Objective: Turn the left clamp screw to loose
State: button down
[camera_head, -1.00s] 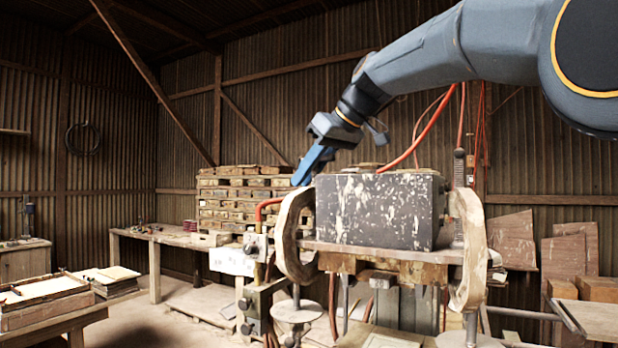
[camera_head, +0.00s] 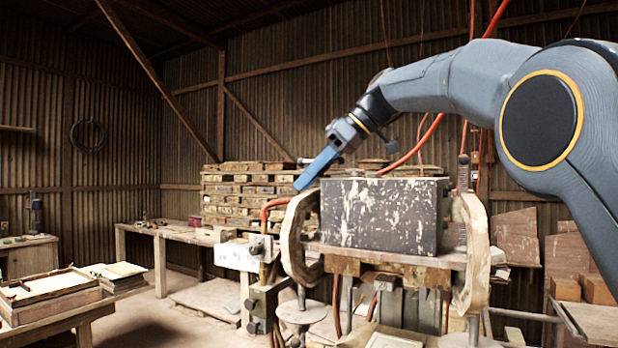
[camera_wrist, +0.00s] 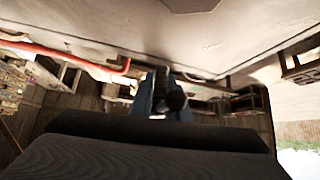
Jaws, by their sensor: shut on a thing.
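The press holds a dark, white-spattered block (camera_head: 382,215) between two pale C-shaped clamps. The left clamp (camera_head: 292,240) stands at the block's left side, with a thin upright rod and a round disc (camera_head: 301,312) below it. My gripper (camera_head: 302,184) slants down-left to the left clamp's top. Its blue fingers are shut on a part there that the fingers hide. In the wrist view the blue fingers (camera_wrist: 153,98) show close together beside a dark round part (camera_wrist: 176,101). I cannot make out which part of the clamp screw is held.
The right clamp (camera_head: 472,255) stands at the block's other side. An orange hose (camera_head: 412,147) crosses behind the block. A bench (camera_head: 165,232) and stacked boxes (camera_head: 245,200) stand behind left.

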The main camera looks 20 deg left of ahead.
aim_at(333, 160)
jog(key=shift+f, duration=0.2)
jog(key=c, duration=2)
grip_release()
jog(key=shift+w, duration=0.1)
jog(key=shift+r, duration=0.2)
jog(key=b+v, duration=0.1)
jog(key=v, duration=0.6)
jog(key=shift+d+r, duration=0.25)
jog(key=shift+r, duration=0.1)
